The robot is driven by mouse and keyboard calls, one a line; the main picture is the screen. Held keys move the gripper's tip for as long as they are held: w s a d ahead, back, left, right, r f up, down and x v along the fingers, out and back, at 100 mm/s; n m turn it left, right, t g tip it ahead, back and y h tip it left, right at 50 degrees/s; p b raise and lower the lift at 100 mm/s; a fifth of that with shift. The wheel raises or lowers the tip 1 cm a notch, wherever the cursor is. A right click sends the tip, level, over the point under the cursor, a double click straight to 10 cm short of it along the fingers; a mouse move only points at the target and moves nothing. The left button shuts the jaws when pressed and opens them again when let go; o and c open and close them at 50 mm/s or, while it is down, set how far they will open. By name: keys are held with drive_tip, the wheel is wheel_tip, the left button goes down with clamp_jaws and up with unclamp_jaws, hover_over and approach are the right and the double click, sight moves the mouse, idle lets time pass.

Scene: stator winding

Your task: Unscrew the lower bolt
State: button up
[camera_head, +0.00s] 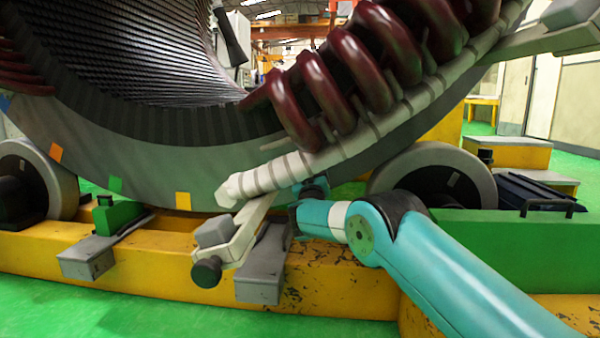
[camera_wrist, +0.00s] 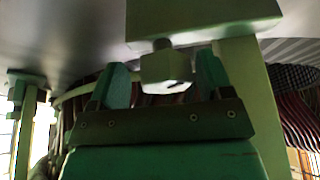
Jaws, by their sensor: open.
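In the wrist view a bolt with a faceted head (camera_wrist: 166,68) hangs from the underside of a pale green-lit block (camera_wrist: 200,18). My gripper (camera_wrist: 163,76) is open, with one finger on each side of the bolt head. A gap shows between the head and the left finger; the right finger is close to it, and I cannot tell whether it touches. In the head view my teal arm reaches in from the lower right to a pale bracket (camera_head: 245,235) under the stator (camera_head: 130,155). The bracket and arm hide the fingertips and bolt there.
Dark red coils (camera_head: 330,90) and a white segmented ring (camera_head: 300,165) lie above my wrist. A dark knob (camera_head: 207,272) is at the bracket's lower end. The yellow base (camera_head: 340,290) and a grey roller (camera_head: 435,165) are close to my arm. Green floor is clear in front.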

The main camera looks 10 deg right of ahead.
drive_tip(key=shift+w+r, duration=0.1)
drive_tip(key=shift+w, duration=0.15)
drive_tip(key=shift+a, duration=0.15)
drive_tip(key=shift+a, duration=0.15)
drive_tip(key=c, duration=0.9)
drive_tip(key=shift+r+n+p, duration=0.2)
drive_tip(key=shift+n+p, duration=0.2)
drive_tip(key=shift+p, duration=0.35)
